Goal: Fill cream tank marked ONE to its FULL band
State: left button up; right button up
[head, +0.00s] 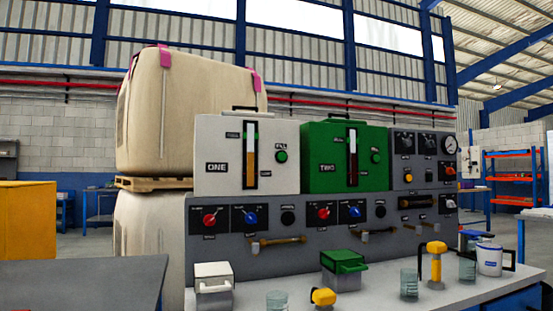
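The cream tank marked ONE (215,145) stands upright on the left of the grey panel (340,222). Its upright gauge (251,155) has a green band near the top, a pale stretch below it, and an orange column in the lower part that ends below the green band. A small label left of the gauge top is too small to read surely. A round green button (282,156) marked FILL is at the tank's right side. Neither of my grippers shows in the head view.
The green tank marked TWO (318,170) stands right beside it. Red knobs (209,219) and blue knobs (250,217) sit below. A cream-lidded box (213,286), green-lidded box (343,275), beakers (409,284) and a white bucket (489,260) stand on the bench.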

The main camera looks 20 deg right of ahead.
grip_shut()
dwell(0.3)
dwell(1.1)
